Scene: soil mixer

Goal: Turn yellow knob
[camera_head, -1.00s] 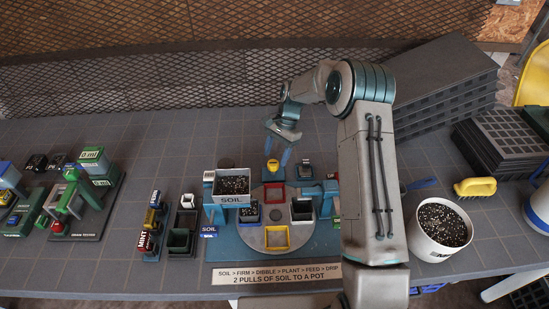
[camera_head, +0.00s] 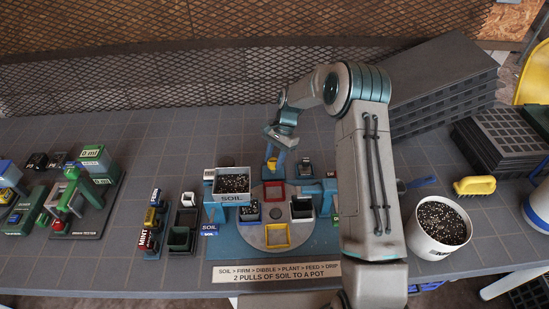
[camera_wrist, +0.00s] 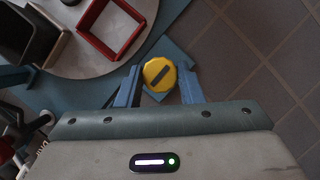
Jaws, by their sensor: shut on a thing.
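The yellow knob (camera_wrist: 159,75) is round, with a dark bar across its top. It sits on a small blue base at the edge of the turntable, and in the head view (camera_head: 272,162) it shows only partly at the back. My gripper (camera_wrist: 160,80) has one blue finger on each side of the knob and is shut on it. In the head view my gripper (camera_head: 275,157) reaches down onto the knob from above; the fingers hide part of it.
The grey turntable (camera_head: 260,240) holds a red frame (camera_head: 274,193), a yellow frame (camera_head: 277,236) and small pots. The soil hopper (camera_head: 231,198) stands at its left. A white bucket of soil (camera_head: 440,226) and a yellow brush (camera_head: 474,186) lie to the right of my arm.

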